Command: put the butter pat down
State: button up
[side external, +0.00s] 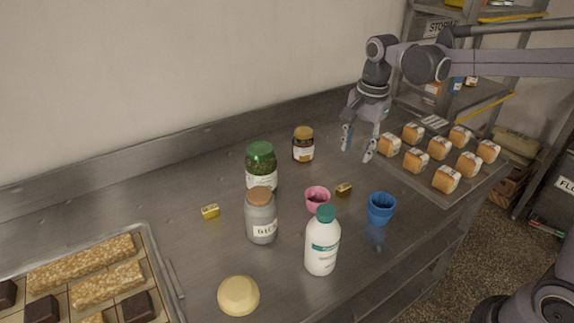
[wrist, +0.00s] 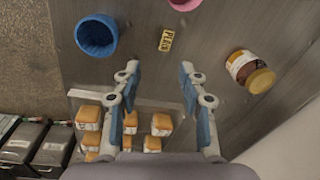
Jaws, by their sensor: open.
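A small gold-wrapped butter pat (side external: 343,189) lies on the steel counter, between a pink cup (side external: 317,199) and a blue cup (side external: 381,208). It also shows in the wrist view (wrist: 166,39), beyond my fingertips. A second gold pat (side external: 210,211) lies farther left on the counter. My gripper (side external: 356,153) is open and empty, above the counter behind and right of the nearer pat. In the wrist view my gripper (wrist: 159,68) has its fingers spread apart with nothing between them.
A tray of small loaves (side external: 408,178) stands right of my gripper. A brown jar (side external: 303,145), green-lidded jar (side external: 261,167), grey jar (side external: 261,216) and white bottle (side external: 322,243) stand around. A yellow bowl (side external: 238,295) and pastry tray (side external: 165,262) are at front left.

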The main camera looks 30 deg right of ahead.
jog(key=s+a+f+n+t, duration=0.1)
jog(key=s+n+t, duration=0.2)
jog(key=s+n, duration=0.4)
jog(key=s+f+n+t, duration=0.1)
jog(key=s+n+t, duration=0.2)
jog(key=s+n, duration=0.5)
jog(key=shift+s+a+f, duration=0.15)
jog(key=shift+a+f, duration=0.1)
jog(key=shift+a, duration=0.1)
